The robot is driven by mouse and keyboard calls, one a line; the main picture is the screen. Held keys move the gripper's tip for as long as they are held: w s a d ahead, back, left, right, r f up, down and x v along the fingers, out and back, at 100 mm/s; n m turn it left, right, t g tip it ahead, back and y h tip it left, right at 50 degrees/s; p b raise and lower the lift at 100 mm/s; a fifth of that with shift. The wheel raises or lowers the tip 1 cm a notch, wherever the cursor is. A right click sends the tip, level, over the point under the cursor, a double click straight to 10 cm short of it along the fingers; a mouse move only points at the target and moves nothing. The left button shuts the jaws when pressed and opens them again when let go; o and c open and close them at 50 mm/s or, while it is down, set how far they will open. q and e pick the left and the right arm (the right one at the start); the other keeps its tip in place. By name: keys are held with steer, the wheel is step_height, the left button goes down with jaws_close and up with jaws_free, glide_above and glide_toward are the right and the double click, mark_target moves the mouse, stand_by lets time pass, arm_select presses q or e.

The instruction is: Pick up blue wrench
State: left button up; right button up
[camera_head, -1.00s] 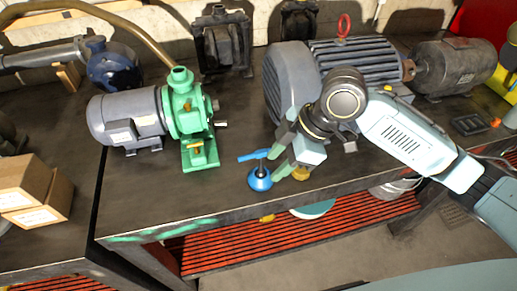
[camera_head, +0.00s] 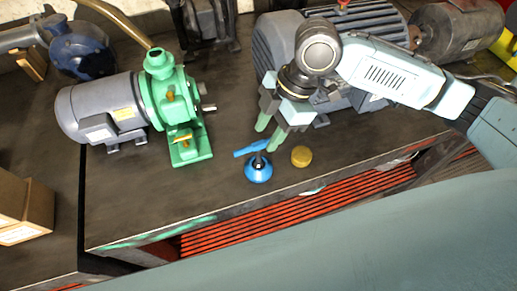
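The blue wrench (camera_head: 250,148) shows as a blue bar on a dark stem above a round blue base (camera_head: 258,172), standing near the bench's front edge. I cannot tell whether bar and base are one piece. My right gripper (camera_head: 268,134) comes in from the right, pointing down and to the left. Its two green-tipped fingers are apart with nothing seen between them. The nearer fingertip shows close to the bar's right end; I cannot tell whether they touch. My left gripper is not in view.
A round yellow-brown cap (camera_head: 301,156) lies right of the blue base. A green pump (camera_head: 180,110) with a grey motor (camera_head: 100,110) stands to the left. A large grey-blue motor (camera_head: 285,45) stands behind my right gripper. Bare dark bench (camera_head: 150,185) lies in front of the pump.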

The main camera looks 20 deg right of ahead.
mark_target(262, 142)
steer(key=x, duration=0.4)
steer(key=shift+s+a+f, duration=0.1)
steer(key=shift+a+f, duration=0.05)
steer(key=shift+a, duration=0.15)
steer(key=shift+a+f, duration=0.1)
steer(key=shift+f, duration=0.15)
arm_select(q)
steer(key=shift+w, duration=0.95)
arm_select(e)
jaws_close()
